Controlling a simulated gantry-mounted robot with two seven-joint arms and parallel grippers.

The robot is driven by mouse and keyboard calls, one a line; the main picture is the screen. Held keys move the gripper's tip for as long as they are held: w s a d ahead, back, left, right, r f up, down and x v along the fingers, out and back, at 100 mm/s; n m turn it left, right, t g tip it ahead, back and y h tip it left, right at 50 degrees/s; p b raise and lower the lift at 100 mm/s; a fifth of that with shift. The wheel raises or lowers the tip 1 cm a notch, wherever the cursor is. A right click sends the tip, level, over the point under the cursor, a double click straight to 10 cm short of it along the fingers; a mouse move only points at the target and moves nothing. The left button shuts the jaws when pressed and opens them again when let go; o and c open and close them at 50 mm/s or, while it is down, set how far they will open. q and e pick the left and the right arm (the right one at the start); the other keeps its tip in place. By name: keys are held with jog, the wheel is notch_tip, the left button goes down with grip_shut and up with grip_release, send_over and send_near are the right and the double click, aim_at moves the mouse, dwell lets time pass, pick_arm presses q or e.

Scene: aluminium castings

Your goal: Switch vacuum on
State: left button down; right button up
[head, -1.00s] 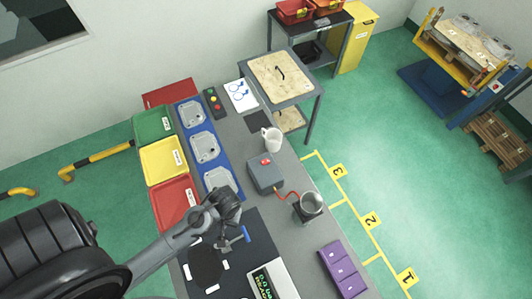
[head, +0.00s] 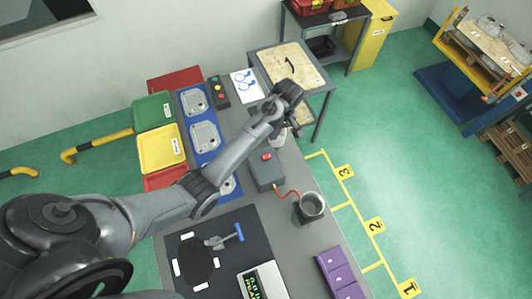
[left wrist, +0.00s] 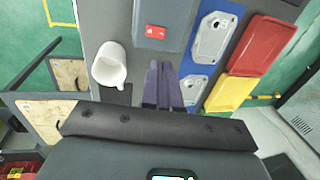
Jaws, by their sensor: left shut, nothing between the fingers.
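The vacuum unit is a grey box (head: 266,173) with a red switch (head: 267,157) on top, on the grey bench in the head view. My left gripper (head: 296,127) is above the bench beyond the box, apart from the switch. Its shut, empty fingers (left wrist: 163,85) point towards the box in the left wrist view. My right gripper is not in view.
A white jug (left wrist: 110,66) stands beside the fingers in the left wrist view; my arm mostly hides it in the head view. Red, yellow (head: 162,148) and green (head: 154,111) trays and blue casting holders (head: 205,137) line the left. A purple block (head: 338,270) is at the front right.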

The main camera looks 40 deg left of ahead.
aim_at(265, 157)
pick_arm(q)
jog(key=p+x, duration=0.1)
jog(key=x, duration=1.2)
jog(key=shift+f, duration=0.2)
